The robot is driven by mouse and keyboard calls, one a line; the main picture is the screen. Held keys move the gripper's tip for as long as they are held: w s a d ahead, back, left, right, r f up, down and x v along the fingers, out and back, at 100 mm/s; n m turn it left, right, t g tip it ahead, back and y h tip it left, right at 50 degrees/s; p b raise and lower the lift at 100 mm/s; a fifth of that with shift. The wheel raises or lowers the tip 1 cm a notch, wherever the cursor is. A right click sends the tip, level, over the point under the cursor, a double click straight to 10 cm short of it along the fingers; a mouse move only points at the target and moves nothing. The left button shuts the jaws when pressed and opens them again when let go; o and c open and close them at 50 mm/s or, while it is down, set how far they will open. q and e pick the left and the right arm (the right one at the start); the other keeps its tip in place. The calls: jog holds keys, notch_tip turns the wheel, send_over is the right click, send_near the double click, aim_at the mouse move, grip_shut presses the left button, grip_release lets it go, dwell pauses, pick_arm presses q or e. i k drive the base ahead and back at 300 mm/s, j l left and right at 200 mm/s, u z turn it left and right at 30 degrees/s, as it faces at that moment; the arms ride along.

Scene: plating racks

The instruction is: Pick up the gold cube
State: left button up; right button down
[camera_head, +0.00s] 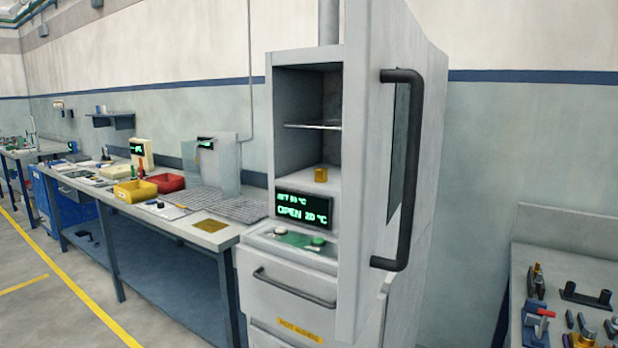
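A small gold cube (320,175) sits on the floor of the open upper chamber of a tall white cabinet (270,262), below a thin wire shelf (312,126). The cabinet door (372,150) stands open toward me, to the right of the cube, with a long dark handle (402,170). The display (303,210) under the chamber reads "OPEN" and 20 °C. Neither of my grippers shows in the head view.
Left of the cabinet, a long workbench (210,238) carries a yellow bin (135,191), a red bin (166,183), a gold plate (210,225) and instruments. At the lower right, a board (519,275) holds several tools and clamps. The floor at left is clear.

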aim_at(319, 173)
jog(key=j+z, duration=0.15)
jog(key=z, duration=0.25)
jog(key=i+j+z, duration=0.1)
jog(key=z, duration=0.3)
jog(key=j+z, duration=0.25)
jog(key=z, duration=0.2)
jog(key=j+z, duration=0.15)
jog(key=z, duration=0.25)
jog(key=k+j+z, duration=0.2)
jog(key=j, duration=0.15)
jog(key=j+z, duration=0.2)
jog(key=j, duration=0.15)
jog(key=k+j+z, duration=0.2)
jog(key=i+j, duration=0.05)
jog(key=j, duration=0.1)
